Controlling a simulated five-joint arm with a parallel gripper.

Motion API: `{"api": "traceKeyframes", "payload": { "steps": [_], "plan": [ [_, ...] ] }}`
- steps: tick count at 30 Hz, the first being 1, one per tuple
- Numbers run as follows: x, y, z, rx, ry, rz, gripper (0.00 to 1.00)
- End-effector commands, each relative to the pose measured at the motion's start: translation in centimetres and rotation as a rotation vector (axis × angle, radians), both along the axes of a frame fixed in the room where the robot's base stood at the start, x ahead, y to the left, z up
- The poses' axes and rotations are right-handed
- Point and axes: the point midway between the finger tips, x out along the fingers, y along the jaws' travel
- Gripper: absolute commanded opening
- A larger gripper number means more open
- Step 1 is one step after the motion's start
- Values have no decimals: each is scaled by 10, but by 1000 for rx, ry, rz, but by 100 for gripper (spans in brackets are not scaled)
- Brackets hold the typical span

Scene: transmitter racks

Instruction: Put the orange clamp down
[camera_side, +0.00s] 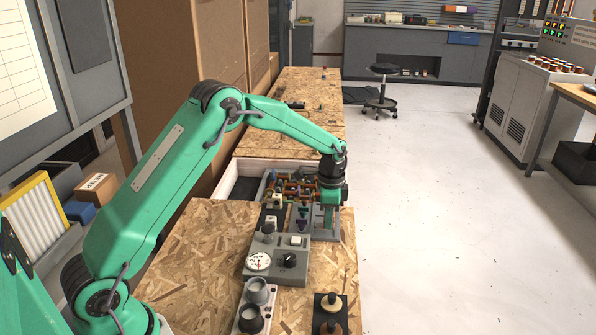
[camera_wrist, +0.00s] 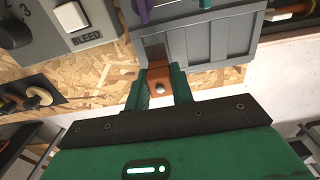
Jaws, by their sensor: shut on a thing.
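My gripper (camera_wrist: 159,90) is shut on the orange clamp (camera_wrist: 158,76) in the wrist view. The clamp shows as a small orange block with a round screw head between the two green fingers. Its far end is close to a grey slatted box (camera_wrist: 210,50); I cannot tell whether they touch. In the side view my gripper (camera_side: 329,204) points down at the right edge of the bench, over the grey unit (camera_side: 323,232). The clamp cannot be made out there.
A grey panel with a gauge and a black knob (camera_side: 289,260) stands nearer on the chipboard bench (camera_side: 200,270). Behind it is a crowded tray of coloured parts (camera_side: 290,187). The bench is bare at left.

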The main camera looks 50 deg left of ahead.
Motion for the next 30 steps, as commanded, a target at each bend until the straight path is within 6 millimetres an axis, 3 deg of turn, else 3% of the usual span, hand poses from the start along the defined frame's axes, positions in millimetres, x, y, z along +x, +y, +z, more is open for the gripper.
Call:
{"api": "traceKeyframes", "payload": {
  "steps": [22,23,26,30],
  "plan": [
    [0,0,-16,0,0,0,0],
    [0,0,-16,0,0,0,25],
    [0,0,-16,0,0,0,45],
    [0,0,-16,0,0,0,45]
  ]
}}
